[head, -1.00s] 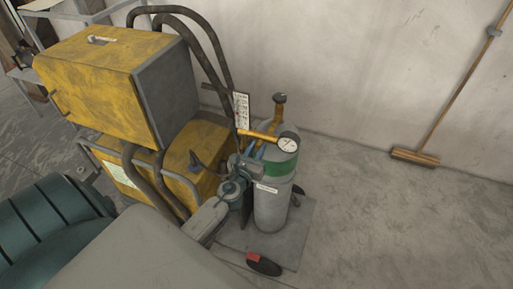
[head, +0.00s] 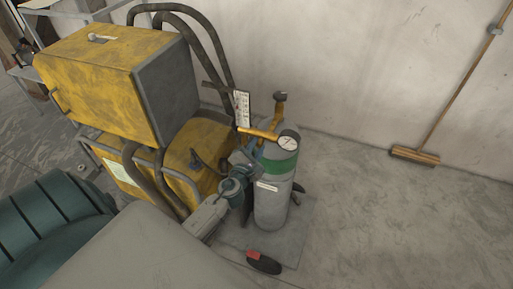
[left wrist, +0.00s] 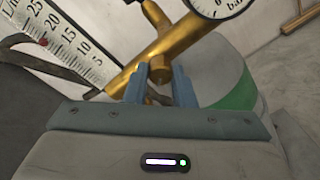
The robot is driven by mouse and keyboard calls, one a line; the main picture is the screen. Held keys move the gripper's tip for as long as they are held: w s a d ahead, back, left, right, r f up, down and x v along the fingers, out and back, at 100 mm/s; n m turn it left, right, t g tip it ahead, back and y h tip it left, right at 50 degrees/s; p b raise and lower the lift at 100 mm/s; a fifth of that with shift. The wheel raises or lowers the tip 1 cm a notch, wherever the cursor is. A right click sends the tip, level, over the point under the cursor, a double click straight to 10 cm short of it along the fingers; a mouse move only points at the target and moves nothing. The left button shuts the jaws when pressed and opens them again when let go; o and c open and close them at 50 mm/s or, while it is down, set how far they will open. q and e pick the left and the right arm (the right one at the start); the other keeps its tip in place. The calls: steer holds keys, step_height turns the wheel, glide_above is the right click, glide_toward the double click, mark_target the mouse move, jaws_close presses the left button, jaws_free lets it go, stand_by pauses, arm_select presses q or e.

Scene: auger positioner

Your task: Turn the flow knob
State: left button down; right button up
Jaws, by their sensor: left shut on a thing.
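The brass regulator (head: 258,133) sits on top of the grey gas cylinder (head: 271,205), with a round gauge (head: 287,143) on its right. In the left wrist view, the brass body (left wrist: 128,74) runs diagonally beyond my fingers. My left gripper (head: 256,147) is at the regulator's near side. In the left wrist view its two blue fingers (left wrist: 162,88) are shut on a small brass part, which appears to be the flow knob (left wrist: 159,76); the fingers hide much of it. My right gripper is not in view.
A numbered flow scale (left wrist: 70,38) with a red mark stands left of the regulator; it also shows in the head view (head: 241,108). A yellow welding machine (head: 110,75) with dark hoses is at left. A broom (head: 415,156) leans on the wall. Floor at right is clear.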

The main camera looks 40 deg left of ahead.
arm_select(q)
steer(key=shift+f+m, duration=0.1)
steer(key=shift+m, duration=0.6)
steer(key=c, duration=1.2)
jaws_free()
steer(key=b+v, duration=0.2)
steer(key=v, duration=0.8)
steer(key=shift+s+b, duration=0.3)
steer(key=shift+s, duration=0.1)
steer(key=shift+d, duration=0.1)
